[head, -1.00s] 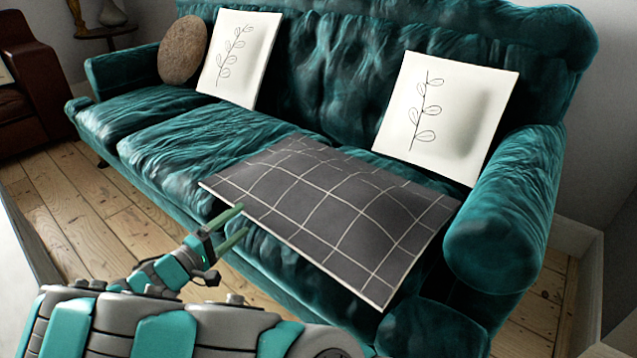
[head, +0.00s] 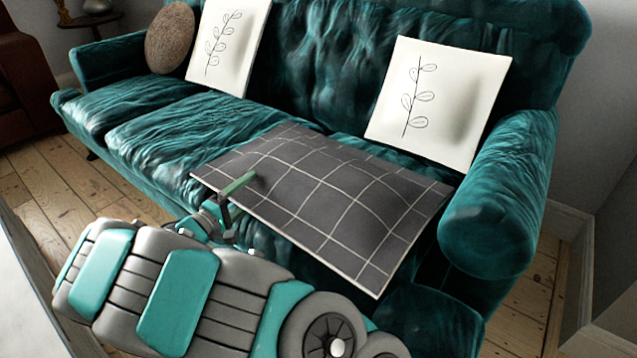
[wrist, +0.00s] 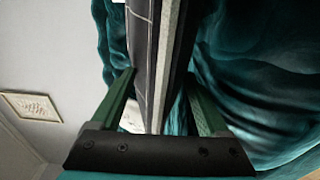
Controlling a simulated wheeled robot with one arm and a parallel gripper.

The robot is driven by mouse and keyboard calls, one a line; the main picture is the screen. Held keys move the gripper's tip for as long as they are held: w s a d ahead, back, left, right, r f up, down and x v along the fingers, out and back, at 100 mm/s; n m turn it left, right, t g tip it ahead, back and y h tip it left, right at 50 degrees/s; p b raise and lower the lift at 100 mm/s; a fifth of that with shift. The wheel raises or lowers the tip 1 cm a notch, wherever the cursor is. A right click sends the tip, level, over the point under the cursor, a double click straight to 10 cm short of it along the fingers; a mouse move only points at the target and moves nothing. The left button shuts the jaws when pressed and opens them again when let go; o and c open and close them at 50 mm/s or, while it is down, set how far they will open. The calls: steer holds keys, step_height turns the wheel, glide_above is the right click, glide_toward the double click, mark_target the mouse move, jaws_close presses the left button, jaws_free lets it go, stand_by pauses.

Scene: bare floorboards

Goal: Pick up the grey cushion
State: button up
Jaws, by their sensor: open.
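The grey cushion (head: 335,205) has white grid lines and lies flat on the teal sofa's seat, its front edge jutting out past the seat. My gripper (head: 240,188) is at the cushion's front left edge, with one green finger above it; the other finger is mostly hidden in the head view. In the wrist view, the cushion (wrist: 142,50) stands edge-on between the two open fingers (wrist: 161,78). The fingers look apart from its faces, though the left one is close to it.
The teal sofa (head: 150,130) has a thick right armrest (head: 490,225). Two white leaf-print cushions (head: 228,45) (head: 437,100) and a round brown cushion (head: 170,38) lean on its back. A brown leather chair (head: 25,85) is far left. Bare floorboards (head: 45,185) show at left.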

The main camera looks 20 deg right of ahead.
jaws_close()
stand_by(0.5)
